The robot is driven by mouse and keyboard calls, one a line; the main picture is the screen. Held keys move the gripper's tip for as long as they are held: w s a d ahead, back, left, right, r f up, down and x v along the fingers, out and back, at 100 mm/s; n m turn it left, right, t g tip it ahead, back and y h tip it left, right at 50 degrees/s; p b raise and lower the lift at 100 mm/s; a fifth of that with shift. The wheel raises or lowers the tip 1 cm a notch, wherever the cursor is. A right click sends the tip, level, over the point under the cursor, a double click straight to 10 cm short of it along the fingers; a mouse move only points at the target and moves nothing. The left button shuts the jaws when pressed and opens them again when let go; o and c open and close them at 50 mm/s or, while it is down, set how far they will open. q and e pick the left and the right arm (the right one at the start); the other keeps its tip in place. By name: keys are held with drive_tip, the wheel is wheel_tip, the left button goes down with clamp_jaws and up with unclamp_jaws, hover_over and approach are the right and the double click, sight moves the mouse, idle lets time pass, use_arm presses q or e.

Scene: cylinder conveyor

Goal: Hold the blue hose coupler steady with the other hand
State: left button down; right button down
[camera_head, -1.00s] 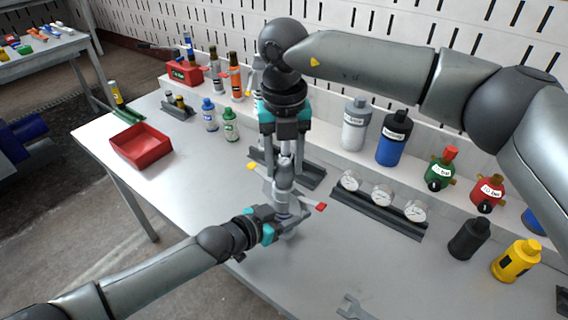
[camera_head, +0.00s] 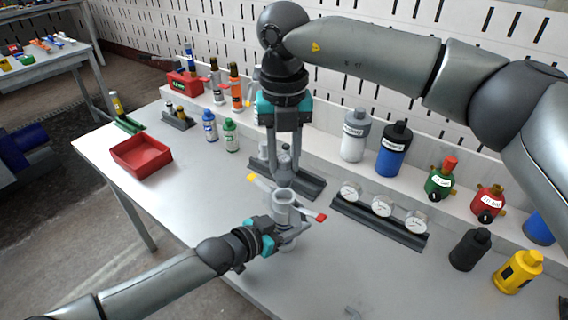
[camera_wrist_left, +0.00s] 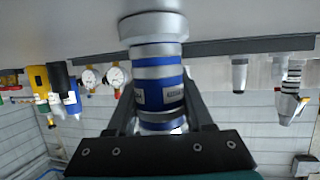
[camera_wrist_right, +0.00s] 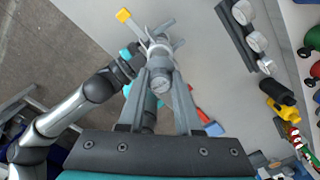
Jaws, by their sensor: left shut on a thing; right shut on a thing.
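The hose coupler (camera_wrist_left: 158,92), silver with blue bands, stands upright on the table in the left wrist view. In the head view its open grey top (camera_head: 285,200) shows, with a yellow-tipped and a red-tipped lever beside it. My left gripper (camera_head: 284,238) is shut around its body, which the fingers partly hide. My right gripper (camera_head: 284,178) points down above the coupler, shut on a grey cylindrical piece (camera_wrist_right: 162,82). That piece appears above and apart from the coupler's top; its lower end is hard to make out.
A dark rack (camera_head: 312,187) lies behind the coupler, and a rack with several gauges (camera_head: 381,206) is to its right. A red tray (camera_head: 141,156) is at the left. Bottles and canisters line the back and right.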

sight(284, 158)
drive_tip(key=shift+r, duration=2.65)
use_arm(q)
drive_tip(key=shift+c, duration=1)
unclamp_jaws()
drive_tip(key=v, duration=1.1)
drive_tip(key=shift+s+a, duration=0.15)
drive_tip(key=shift+a, duration=0.15)
use_arm(e)
drive_tip(key=shift+r, duration=0.2)
use_arm(q)
wheel_tip(284, 158, up, 4)
drive_tip(key=p, duration=0.3)
drive_tip(key=shift+s+a+p, duration=0.1)
drive_tip(key=shift+p, duration=0.3)
use_arm(e)
wheel_tip(284, 158, up, 5)
drive_tip(key=shift+f, duration=0.2)
